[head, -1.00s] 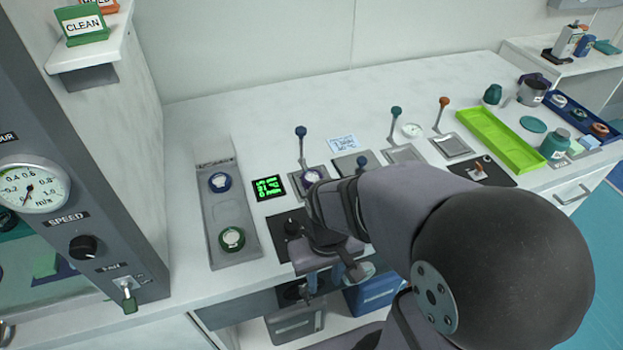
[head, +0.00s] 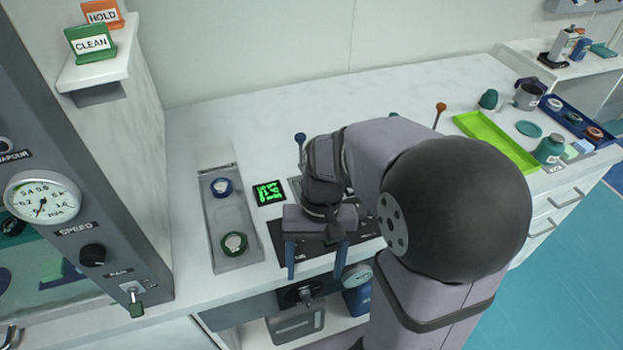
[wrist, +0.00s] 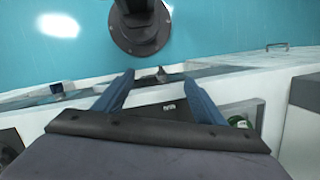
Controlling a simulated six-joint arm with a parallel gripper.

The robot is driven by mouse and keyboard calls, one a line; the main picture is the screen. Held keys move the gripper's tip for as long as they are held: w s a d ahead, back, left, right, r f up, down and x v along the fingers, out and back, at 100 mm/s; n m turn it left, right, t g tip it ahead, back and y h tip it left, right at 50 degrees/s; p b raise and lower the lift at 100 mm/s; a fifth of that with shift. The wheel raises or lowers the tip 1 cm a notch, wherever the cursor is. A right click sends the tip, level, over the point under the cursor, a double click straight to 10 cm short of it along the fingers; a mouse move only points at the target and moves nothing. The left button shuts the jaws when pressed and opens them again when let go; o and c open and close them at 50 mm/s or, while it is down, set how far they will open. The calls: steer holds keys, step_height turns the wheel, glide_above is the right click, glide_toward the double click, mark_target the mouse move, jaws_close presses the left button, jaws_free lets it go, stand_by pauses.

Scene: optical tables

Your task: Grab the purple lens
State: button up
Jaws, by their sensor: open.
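The purple lens does not show in either view now. In the head view my arm covers the grey stand where a purple-rimmed ring showed earlier. My gripper (head: 315,275) has its two blue fingers pointing down over the front part of the bench, beside the black mat (head: 284,246). The fingers are apart, with nothing between them. In the wrist view my open gripper (wrist: 160,86) faces the bench's front edge and the blue floor.
A grey tray (head: 228,210) left of my gripper holds a blue-rimmed ring (head: 222,187) and a green-rimmed ring (head: 234,243). A lit green display (head: 268,192) lies beside it. A lime tray (head: 497,140) is at the right.

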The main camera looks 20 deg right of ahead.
steer(key=w+d+r+p, duration=0.2)
steer(key=w+p, duration=0.1)
steer(key=w, duration=0.4)
steer(key=w+d+r+t+h+p, duration=0.1)
steer(key=w+d+r+p, duration=0.1)
steer(key=w, duration=0.5)
steer(key=w+d+r+t+p, duration=0.1)
steer(key=w+d+r+p, duration=0.1)
steer(key=w+p, duration=0.3)
steer(key=shift+w+d+r+h+p, duration=0.2)
steer(key=shift+w+r, duration=0.15)
steer(key=shift+w, duration=0.4)
steer(key=shift+w+d+r+h+p, duration=0.1)
steer(key=shift+w+d+r+p, duration=0.2)
steer(key=shift+w, duration=0.75)
steer(key=shift+s+f, duration=0.1)
steer(key=shift+f, duration=0.65)
steer(key=shift+w+d+f+p, duration=0.15)
steer(key=shift+f+p, duration=0.7)
steer(key=shift+f, duration=0.6)
steer(key=shift+w+d+f+p, duration=0.1)
steer(key=shift+f+p, duration=0.7)
steer(key=shift+f, duration=0.65)
steer(key=shift+c, duration=0.3)
steer(key=c, duration=1.1)
step_height(320, 180, up, 10)
steer(key=b, duration=0.3)
